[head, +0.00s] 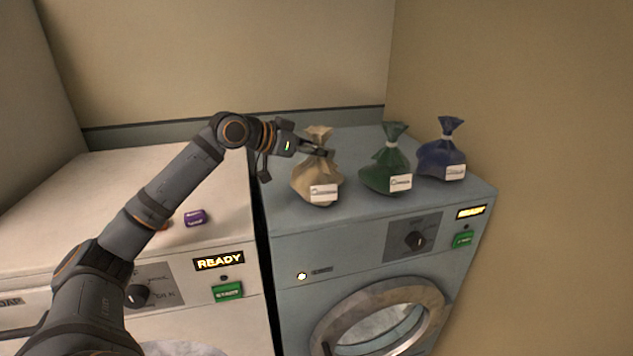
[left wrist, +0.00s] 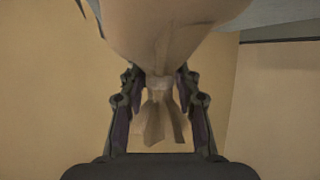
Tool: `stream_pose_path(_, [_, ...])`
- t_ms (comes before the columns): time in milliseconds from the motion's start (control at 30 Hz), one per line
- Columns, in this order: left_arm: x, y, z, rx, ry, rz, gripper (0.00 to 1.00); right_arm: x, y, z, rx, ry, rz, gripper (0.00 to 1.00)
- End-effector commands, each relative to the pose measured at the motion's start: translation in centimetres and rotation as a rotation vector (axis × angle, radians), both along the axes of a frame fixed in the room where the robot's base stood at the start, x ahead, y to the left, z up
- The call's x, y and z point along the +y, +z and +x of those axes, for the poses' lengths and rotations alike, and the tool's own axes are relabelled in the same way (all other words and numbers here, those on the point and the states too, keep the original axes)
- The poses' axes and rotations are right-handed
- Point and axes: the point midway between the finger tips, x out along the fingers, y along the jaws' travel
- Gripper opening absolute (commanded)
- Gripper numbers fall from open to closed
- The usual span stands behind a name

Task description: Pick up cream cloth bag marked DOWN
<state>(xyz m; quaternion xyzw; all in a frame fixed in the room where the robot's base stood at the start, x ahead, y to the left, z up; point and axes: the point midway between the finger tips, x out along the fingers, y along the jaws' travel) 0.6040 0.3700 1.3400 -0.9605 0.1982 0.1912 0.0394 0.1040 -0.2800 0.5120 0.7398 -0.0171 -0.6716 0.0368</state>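The cream cloth bag (head: 304,182) stands upright on top of the blue-grey machine, at the left of a row of three tied bags. Its white tag is too small to read. My left gripper (head: 318,150) is at its tied neck, below the flared top. In the left wrist view the cream bag (left wrist: 185,35) hangs into the picture from above. The left gripper's fingers (left wrist: 161,82) lie on both sides of the neck and appear shut on it. The bag's body partly hides the fingertips. My right gripper is not in view.
A green bag (head: 386,172) and a blue bag (head: 440,158) stand to the right, both tagged. A white machine (head: 85,195) is on the left, with a small purple box (head: 195,217) on top. A dark gap separates the machines. Walls close off the back and right.

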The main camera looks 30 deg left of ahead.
Motion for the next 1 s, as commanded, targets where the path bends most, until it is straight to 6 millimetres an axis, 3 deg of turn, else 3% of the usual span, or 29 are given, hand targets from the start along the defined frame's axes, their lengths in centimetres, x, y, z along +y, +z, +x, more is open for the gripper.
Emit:
stream_pose_path(33, [0.0, 0.0, 0.0, 0.0, 0.0, 0.0, 0.21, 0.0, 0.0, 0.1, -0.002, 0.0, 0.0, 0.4])
stream_pose_path(200, [0.0, 0.0, 0.0, 0.0, 0.0, 0.0, 0.0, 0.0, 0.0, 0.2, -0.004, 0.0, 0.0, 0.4])
stream_pose_path(733, [0.0, 0.1, 0.0, 0.001, 0.0, 0.0, 0.0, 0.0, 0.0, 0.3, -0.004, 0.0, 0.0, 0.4])
stream_pose_path(1000, [0.0, 1.7, 0.0, -0.003, -0.001, -0.002, 0.0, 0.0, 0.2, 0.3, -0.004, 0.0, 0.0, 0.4])
